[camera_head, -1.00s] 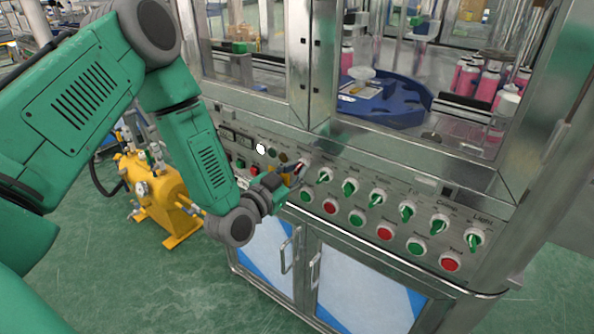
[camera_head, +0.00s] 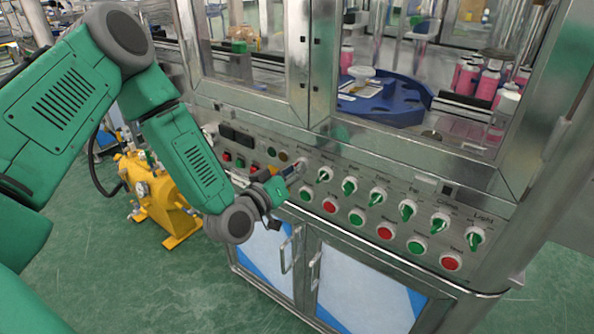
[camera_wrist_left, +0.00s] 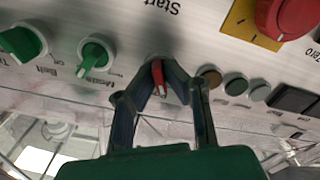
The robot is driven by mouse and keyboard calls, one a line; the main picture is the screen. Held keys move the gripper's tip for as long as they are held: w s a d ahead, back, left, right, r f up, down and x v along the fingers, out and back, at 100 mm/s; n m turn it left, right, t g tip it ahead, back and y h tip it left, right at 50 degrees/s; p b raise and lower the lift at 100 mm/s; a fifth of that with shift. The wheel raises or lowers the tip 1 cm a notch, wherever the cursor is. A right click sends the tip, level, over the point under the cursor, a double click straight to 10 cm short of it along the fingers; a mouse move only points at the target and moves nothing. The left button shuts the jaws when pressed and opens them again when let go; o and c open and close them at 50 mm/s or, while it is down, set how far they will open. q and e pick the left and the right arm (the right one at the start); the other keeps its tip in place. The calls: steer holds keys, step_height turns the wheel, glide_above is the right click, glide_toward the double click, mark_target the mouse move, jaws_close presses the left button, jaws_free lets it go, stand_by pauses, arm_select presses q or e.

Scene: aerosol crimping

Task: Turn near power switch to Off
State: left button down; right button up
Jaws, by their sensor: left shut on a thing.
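The power switch (camera_wrist_left: 158,76) is a small knob with a red handle on the sloped control panel. In the left wrist view it sits between my left gripper's fingertips (camera_wrist_left: 163,72). In the head view the switch (camera_head: 301,163) is mostly hidden by the fingers. My left gripper (camera_head: 292,170) reaches it from the lower left and is shut on it. The switch's label and exact angle cannot be read. My right gripper is not in view.
A row of green rotary knobs (camera_head: 349,186) runs right of the switch, with green and red push buttons (camera_head: 386,232) below. In the wrist view, a red mushroom button (camera_wrist_left: 288,14) on a yellow plate is near the gripper. Cabinet door handles (camera_head: 314,270) stick out below.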

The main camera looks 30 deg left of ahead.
arm_select(q)
steer(key=shift+a+n, duration=0.1)
steer(key=shift+n, duration=0.3)
steer(key=c, duration=1.7)
jaws_free()
steer(key=shift+a, duration=0.1)
steer(key=s, duration=0.8)
steer(key=s+a, duration=0.1)
steer(key=s, duration=0.3)
steer(key=shift+f, duration=0.15)
steer(key=s+d+f+m+g+h, duration=0.1)
steer(key=s+d+f+m+g, duration=0.1)
steer(key=s+d+f+g, duration=0.45)
steer(key=s+d+f+m+g, duration=0.1)
steer(key=s+f+m+g, duration=0.25)
steer(key=f, duration=0.65)
steer(key=s+f+g+y, duration=0.1)
steer(key=s+f+g, duration=0.1)
steer(key=s, duration=0.2)
steer(key=s+a+f+g, duration=0.1)
steer(key=s+f+g, duration=0.1)
steer(key=s+g, duration=0.1)
steer(key=s+f+g+y, duration=0.1)
steer(key=s+f+g, duration=0.1)
steer(key=s, duration=0.3)
steer(key=shift+s+a+f+m+y, duration=0.25)
steer(key=shift+s+a+y, duration=0.05)
steer(key=shift+s+a, duration=0.1)
